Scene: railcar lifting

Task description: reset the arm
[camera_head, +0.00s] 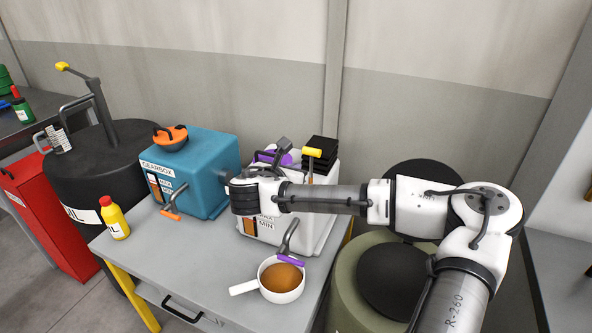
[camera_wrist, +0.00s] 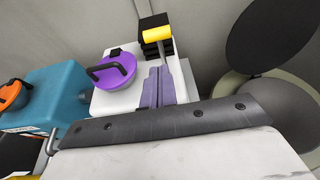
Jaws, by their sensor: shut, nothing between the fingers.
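My arm reaches in from the right in the camera_head view and stretches left across the front of the white box.
The grey table (camera_head: 205,258) holds the blue gearbox (camera_head: 207,165), white box (camera_head: 320,232), yellow bottle (camera_head: 115,220) and white pan (camera_head: 283,294) with brown contents. A purple lid (camera_wrist: 111,72) and yellow-handled tool (camera_wrist: 157,34) are on the white box. A black drum (camera_head: 95,178) stands left.

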